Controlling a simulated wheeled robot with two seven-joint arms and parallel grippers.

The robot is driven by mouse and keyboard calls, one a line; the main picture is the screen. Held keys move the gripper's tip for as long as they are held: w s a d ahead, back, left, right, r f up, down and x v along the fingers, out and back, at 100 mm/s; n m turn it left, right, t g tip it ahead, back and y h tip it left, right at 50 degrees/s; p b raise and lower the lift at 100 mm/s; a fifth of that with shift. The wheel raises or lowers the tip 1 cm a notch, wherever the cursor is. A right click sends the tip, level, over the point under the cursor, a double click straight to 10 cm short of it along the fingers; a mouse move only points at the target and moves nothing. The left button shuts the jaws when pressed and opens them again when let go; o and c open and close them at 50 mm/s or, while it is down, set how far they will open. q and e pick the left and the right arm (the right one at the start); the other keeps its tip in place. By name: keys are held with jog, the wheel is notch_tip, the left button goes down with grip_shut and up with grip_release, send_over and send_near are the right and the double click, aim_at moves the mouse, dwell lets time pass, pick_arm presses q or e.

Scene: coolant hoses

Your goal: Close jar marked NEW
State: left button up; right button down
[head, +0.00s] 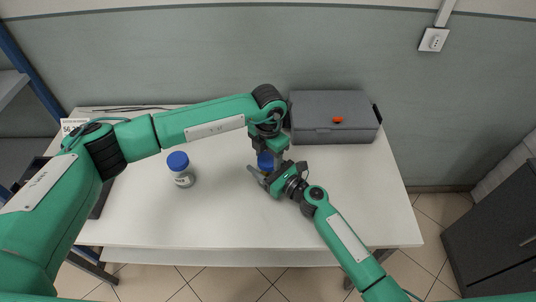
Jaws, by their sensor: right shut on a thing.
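A jar with a blue lid and a white label (181,169) stands upright on the left half of the table; its label is too small to read. A second blue-lidded jar (265,160) is near the middle, mostly hidden between my grippers, with its label out of sight. My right gripper (262,174) is shut on this jar from the front right. My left gripper (268,151) points down directly above its blue lid; its fingers are largely hidden, so I cannot tell whether they touch the lid.
A grey case (333,118) with an orange-red piece on it stands at the back right of the white table (225,220). Thin dark rods or hoses (120,108) lie at the back left. The front of the table is clear.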

pick_arm(q)
jog(key=o, duration=1.1)
jog(key=shift+o, duration=0.2)
jog(key=shift+r, duration=0.1)
pick_arm(e)
jog(key=shift+c, duration=1.4)
grip_release()
pick_arm(q)
notch_tip(320, 180, up, 12)
pick_arm(e)
jog(key=b+v, duration=0.1)
jog(key=v, duration=1.2)
jog(key=shift+f+b, duration=0.1)
jog(key=shift+b, duration=0.25)
pick_arm(q)
jog(key=shift+f, duration=1)
pick_arm(e)
jog(key=shift+s+d, duration=0.3)
jog(key=shift+d, duration=0.05)
